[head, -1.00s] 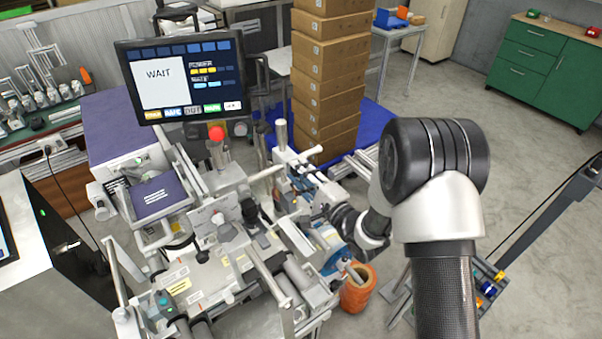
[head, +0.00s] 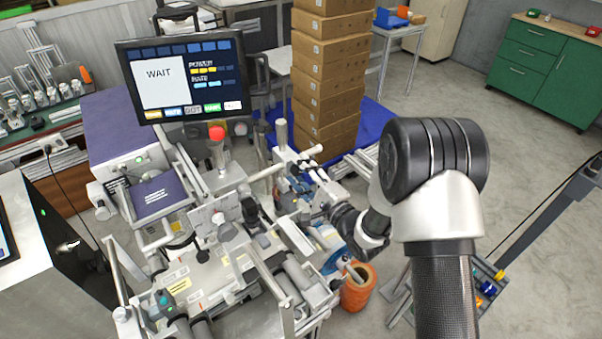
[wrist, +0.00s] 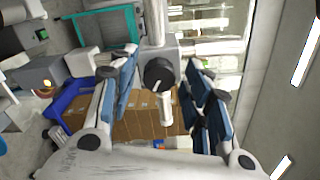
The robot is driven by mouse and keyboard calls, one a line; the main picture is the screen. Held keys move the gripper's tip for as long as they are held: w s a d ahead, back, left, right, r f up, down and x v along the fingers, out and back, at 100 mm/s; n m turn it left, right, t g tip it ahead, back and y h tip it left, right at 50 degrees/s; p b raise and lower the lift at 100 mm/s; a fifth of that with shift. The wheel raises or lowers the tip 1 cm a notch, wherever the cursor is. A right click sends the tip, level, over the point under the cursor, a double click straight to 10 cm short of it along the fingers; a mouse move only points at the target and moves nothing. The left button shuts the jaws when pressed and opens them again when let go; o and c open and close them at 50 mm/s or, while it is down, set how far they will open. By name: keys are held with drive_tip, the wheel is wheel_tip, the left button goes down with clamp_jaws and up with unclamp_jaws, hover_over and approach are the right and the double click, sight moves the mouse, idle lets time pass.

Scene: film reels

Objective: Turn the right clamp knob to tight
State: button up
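A round black knob (wrist: 158,73) with a white pointer line sits on a grey clamp block (wrist: 182,48) in the wrist view. My gripper (wrist: 161,56) is open, with one blue-padded finger on each side of the knob. Gaps show between the knob and both fingers, so nothing is held. In the head view my gripper (head: 308,172) is at the right side of the machine (head: 205,275), beside a grey upright post (head: 281,135). I cannot pick out the same knob there; the gripper and machine parts crowd that spot.
A monitor (head: 185,77) reading WAIT stands behind the machine, with a red button (head: 216,132) below it. A tall stack of brown boxes (head: 328,75) stands on a blue pallet (head: 373,127) close behind my gripper. An orange spool (head: 357,290) sits below my wrist.

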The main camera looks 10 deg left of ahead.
drive_tip(key=shift+d, duration=0.1)
drive_tip(key=v, duration=1.2)
idle(0.4)
drive_tip(key=w+d+r+n+h+b, duration=0.1)
drive_tip(key=w+d+r+n+h, duration=0.35)
drive_tip(key=d+h, duration=0.25)
drive_tip(key=s+d+r+n+g+h+b, duration=0.1)
drive_tip(key=s+d+r+n+h, duration=0.25)
drive_tip(key=d, duration=0.45)
drive_tip(key=s+d+r+n+g+h+b, duration=0.1)
drive_tip(key=s+d+n+g, duration=0.1)
drive_tip(key=s, duration=1.1)
drive_tip(key=s+d+r+n+g+h+b, duration=0.1)
drive_tip(key=s+g, duration=0.3)
drive_tip(key=s, duration=0.9)
drive_tip(key=shift+s+d+n+h, duration=0.35)
drive_tip(key=shift+d+n+h, duration=0.15)
drive_tip(key=shift+n, duration=0.1)
